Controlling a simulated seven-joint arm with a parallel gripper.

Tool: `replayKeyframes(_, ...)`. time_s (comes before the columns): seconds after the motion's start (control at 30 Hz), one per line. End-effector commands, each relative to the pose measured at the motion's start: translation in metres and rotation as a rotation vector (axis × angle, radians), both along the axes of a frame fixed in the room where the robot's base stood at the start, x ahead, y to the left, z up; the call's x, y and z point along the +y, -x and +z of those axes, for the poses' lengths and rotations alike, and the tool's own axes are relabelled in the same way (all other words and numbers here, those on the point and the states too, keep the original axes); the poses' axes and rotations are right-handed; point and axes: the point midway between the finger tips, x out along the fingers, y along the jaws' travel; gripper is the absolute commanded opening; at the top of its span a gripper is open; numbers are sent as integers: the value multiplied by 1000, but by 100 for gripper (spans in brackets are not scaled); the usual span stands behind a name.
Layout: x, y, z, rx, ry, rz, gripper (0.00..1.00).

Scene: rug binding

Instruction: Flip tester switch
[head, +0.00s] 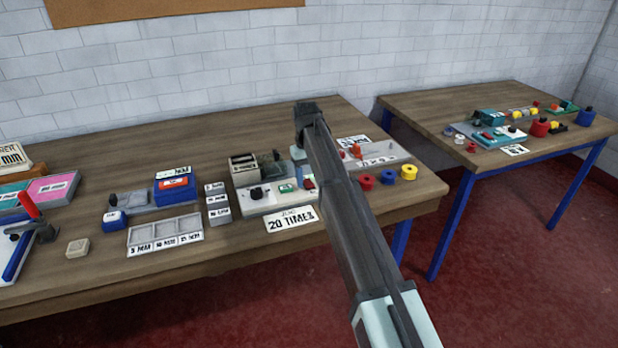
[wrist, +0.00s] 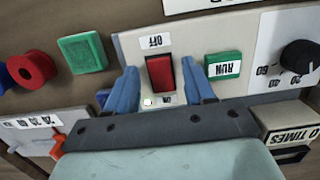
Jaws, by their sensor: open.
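The tester is a pale panel (head: 262,207) on the near table, with a "20 TIMES" card in front of it. Its red rocker switch (wrist: 160,73) shows in the wrist view between an upside-down OFF label and a partly hidden ON label. In the head view, a small red part of the switch (head: 309,184) shows beside my arm. My gripper (wrist: 161,68) is open, with one blue finger on each side of the switch. I cannot tell whether the fingers touch it.
A green RUN button (wrist: 223,65) is right of the switch in the wrist view, and a black knob (wrist: 299,56) farther right. A green block (wrist: 82,53) and a red spool (wrist: 32,69) lie left. A second table (head: 440,105) stands at the right.

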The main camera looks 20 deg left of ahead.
Motion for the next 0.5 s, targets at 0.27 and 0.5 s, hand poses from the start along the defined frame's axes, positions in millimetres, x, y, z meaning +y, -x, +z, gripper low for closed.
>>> replayKeyframes(0.27, 1, -1, 5, -1, -1, 0, 53)
replayKeyframes(0.5, 5, -5, 41, -1, -1, 0, 53)
